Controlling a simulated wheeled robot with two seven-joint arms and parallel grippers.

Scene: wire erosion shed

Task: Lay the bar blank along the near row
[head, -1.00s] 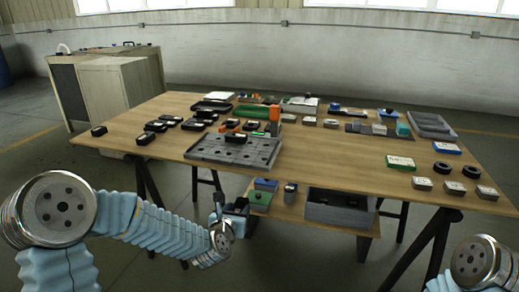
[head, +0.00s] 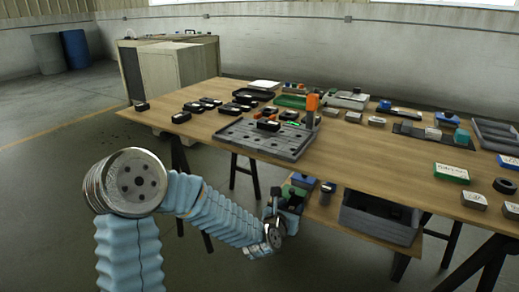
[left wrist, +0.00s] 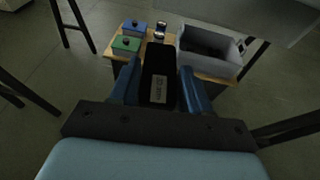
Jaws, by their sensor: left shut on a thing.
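My left gripper (head: 283,203) is below and in front of the table's near edge. In the left wrist view its two blue fingers (left wrist: 160,92) are shut on a dark block with a white label (left wrist: 158,75), which looks like the bar blank. A grey plate with rows of recesses (head: 238,135) lies near the table's front edge, above and left of the gripper. One black labelled block (head: 268,125) sits on its back part. The recesses along its near side look empty. My right gripper is out of view.
Several black labelled blocks (head: 181,117) stand on the wooden table (head: 370,165) left of the plate. A low shelf under the table holds a grey bin (left wrist: 211,43), a green box (left wrist: 126,44) and a blue box (left wrist: 134,27).

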